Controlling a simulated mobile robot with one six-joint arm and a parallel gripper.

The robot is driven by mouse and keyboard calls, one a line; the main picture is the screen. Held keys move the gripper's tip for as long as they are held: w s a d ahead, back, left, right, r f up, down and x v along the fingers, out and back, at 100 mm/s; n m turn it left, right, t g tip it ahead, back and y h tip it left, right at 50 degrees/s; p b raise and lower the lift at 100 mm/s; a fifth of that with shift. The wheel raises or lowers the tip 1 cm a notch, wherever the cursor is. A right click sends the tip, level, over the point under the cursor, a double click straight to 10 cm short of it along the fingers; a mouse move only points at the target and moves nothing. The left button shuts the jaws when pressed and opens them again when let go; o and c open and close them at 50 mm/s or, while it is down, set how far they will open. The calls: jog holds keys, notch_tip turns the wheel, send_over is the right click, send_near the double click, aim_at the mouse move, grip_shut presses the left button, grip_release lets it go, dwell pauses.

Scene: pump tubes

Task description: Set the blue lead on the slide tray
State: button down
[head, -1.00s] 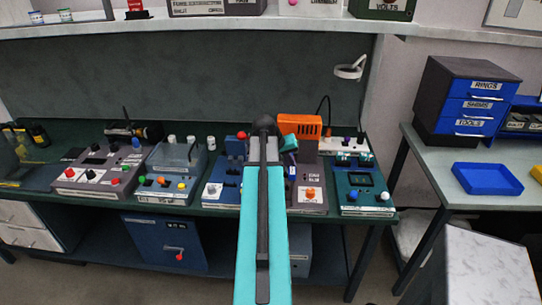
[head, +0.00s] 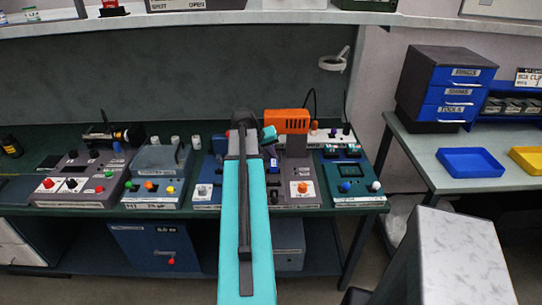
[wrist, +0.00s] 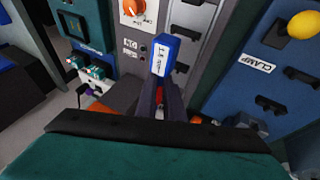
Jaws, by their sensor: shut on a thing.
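In the wrist view, a blue block-shaped lead (wrist: 162,55) with a white label stands between the dark fingers of my gripper (wrist: 160,84), which is shut on it. In the head view, a small blue piece (head: 273,164) that looks like this lead shows just right of my teal arm, in front of the bench instruments; my arm hides most of the gripper. A blue tray (head: 444,155) and a yellow tray (head: 519,152) lie on the side table at right. I cannot read a label on either, so which is the slide tray is unclear.
Instrument boxes with knobs line the green bench, including a grey box (head: 303,172) and a teal box (head: 350,199). An orange unit (head: 287,121) stands behind. A drawer cabinet (head: 446,90) stands behind the blue tray. A marble-topped block (head: 456,250) stands in front.

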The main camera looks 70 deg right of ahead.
jog(key=shift+r, duration=0.1)
jog(key=shift+f+b, duration=2)
jog(key=shift+f, duration=1.8)
jog(key=shift+f, duration=0.1)
jog(key=c, duration=1.8)
grip_release()
jog(key=shift+a, duration=0.1)
jog(key=b+v, duration=0.2)
jog(key=v, duration=1.1)
jog(key=shift+r, duration=0.35)
